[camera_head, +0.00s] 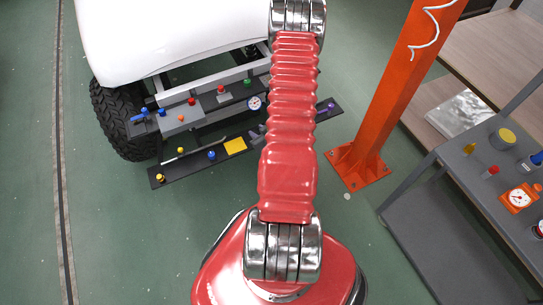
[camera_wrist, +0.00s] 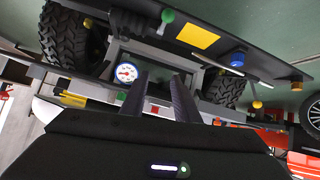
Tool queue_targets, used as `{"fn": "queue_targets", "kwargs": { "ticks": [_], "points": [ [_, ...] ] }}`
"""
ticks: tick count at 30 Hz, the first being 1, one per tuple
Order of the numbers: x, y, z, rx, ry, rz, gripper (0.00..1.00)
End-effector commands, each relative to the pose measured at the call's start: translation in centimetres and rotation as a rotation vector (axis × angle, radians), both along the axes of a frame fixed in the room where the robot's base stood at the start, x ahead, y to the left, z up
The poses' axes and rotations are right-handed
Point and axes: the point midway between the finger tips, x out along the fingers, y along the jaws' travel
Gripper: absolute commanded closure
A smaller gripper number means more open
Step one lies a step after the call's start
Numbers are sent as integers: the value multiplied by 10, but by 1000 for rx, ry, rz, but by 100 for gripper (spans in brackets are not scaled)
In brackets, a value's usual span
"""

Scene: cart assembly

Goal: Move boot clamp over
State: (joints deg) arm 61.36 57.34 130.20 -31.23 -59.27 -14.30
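I cannot tell for certain which part is the boot clamp. A small grey lever-like part (camera_head: 257,134) sits on the front black bar of the cart, beside the yellow square (camera_head: 235,146), partly hidden by my arm. In the wrist view, my gripper (camera_wrist: 160,76) has its two dark fingers apart with nothing seen between them. The fingers point toward the cart's dark frame. A round white gauge (camera_wrist: 126,72) with a blue rim lies just left of the left finger. In the head view my gripper is hidden behind my red arm.
An orange post (camera_head: 385,90) stands right of the cart. A grey trolley (camera_head: 440,235) with knobs and gauges stands farther right. Green floor is open at left.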

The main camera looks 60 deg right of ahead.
Motion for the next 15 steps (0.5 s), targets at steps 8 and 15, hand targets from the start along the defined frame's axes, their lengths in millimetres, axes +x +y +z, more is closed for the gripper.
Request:
{"fn": "queue_targets", "kwargs": {
  "ticks": [8,15],
  "points": [
    [-46,12,-51,31,-108,-73,72],
    [-74,25,-76,40,-193,-134,72]
  ]
}}
